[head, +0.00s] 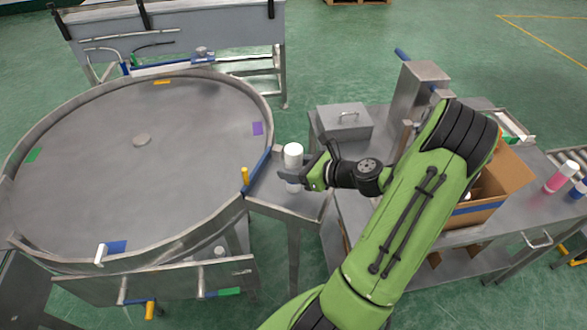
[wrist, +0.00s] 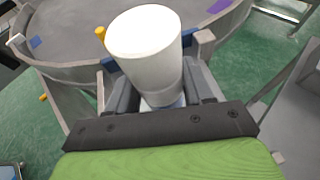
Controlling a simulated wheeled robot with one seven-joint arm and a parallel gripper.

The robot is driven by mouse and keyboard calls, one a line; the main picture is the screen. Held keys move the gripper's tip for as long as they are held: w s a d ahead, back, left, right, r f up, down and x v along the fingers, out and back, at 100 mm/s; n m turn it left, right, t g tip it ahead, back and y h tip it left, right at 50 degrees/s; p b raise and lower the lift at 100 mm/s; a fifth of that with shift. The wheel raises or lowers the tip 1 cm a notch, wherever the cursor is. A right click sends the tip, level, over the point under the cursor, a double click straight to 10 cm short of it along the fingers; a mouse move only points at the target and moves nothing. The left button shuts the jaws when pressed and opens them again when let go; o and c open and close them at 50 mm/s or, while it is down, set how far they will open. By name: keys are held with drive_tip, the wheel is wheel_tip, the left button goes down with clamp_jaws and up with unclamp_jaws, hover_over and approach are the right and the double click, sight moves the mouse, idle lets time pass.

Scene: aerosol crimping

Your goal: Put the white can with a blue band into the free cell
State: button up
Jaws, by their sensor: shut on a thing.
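The white can (head: 293,155) is in my gripper (head: 304,176), above the small metal shelf (head: 268,195) beside the round table. In the wrist view the can (wrist: 146,50) stands between the fingers of my gripper (wrist: 163,95), its white top towards the camera. A little blue shows low on the can; most of its band is hidden by the fingers. I cannot tell if its base touches the shelf. The cardboard box (head: 508,180) is at the right, partly behind my arm; its cells are mostly hidden.
The large round table (head: 90,150) with a raised rim fills the left. A pink can (head: 560,177) and a blue can (head: 579,189) stand at the far right. A yellow post (head: 245,176) is left of the can.

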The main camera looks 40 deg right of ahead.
drive_tip(key=shift+w+a+f, duration=0.1)
drive_tip(key=o, duration=1.2)
drive_tip(key=shift+c, duration=0.2)
drive_tip(key=shift+r, duration=0.25)
drive_tip(key=p+v, duration=0.2)
drive_tip(key=v, duration=1)
drive_tip(key=shift+f, duration=0.15)
